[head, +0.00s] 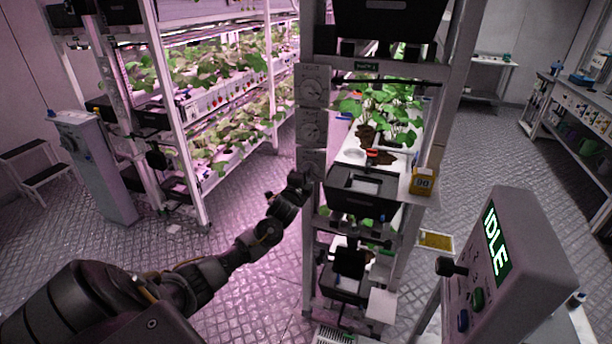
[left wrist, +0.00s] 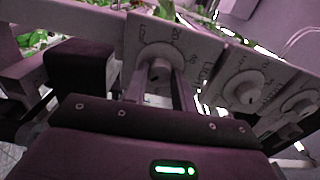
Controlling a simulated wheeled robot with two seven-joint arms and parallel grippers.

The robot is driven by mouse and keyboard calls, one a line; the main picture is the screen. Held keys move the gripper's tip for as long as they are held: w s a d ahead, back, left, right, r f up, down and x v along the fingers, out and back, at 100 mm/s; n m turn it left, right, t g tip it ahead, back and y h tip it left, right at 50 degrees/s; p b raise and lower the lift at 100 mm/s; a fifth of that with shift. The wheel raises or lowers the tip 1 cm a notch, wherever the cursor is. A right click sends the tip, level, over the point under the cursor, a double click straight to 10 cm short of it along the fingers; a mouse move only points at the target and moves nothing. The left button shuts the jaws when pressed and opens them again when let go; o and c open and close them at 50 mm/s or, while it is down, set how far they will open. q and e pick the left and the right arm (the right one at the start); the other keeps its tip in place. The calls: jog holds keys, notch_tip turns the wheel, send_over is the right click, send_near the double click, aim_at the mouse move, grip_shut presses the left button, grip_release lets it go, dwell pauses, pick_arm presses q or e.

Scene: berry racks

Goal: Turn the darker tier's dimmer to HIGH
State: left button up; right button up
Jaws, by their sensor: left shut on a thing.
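Three dimmer plates are stacked on the near rack's front post: a top dimmer (head: 312,88), a middle dimmer (head: 311,127) and a lowest dimmer (head: 311,158). My left gripper (head: 308,180) is at the lowest one and hides much of it. In the left wrist view, my left gripper's fingers (left wrist: 160,80) are shut on a round dimmer knob (left wrist: 158,66), one finger on each side. Two more dimmer knobs (left wrist: 244,88) show to its right. My right gripper is not in view.
The near rack holds green plants (head: 385,115) and a black box (head: 363,188) beside the post. A grey console (head: 515,265) reading IDLE stands at the right front. A pink-lit plant rack (head: 175,110) stands at the left. Patterned floor between is open.

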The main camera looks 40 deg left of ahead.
pick_arm(q)
jog(key=shift+m, duration=0.3)
jog(key=o, duration=1)
jog(key=b+v, duration=0.3)
jog(key=v, duration=0.7)
jog(key=shift+s+d, duration=0.2)
jog(key=shift+s, duration=0.15)
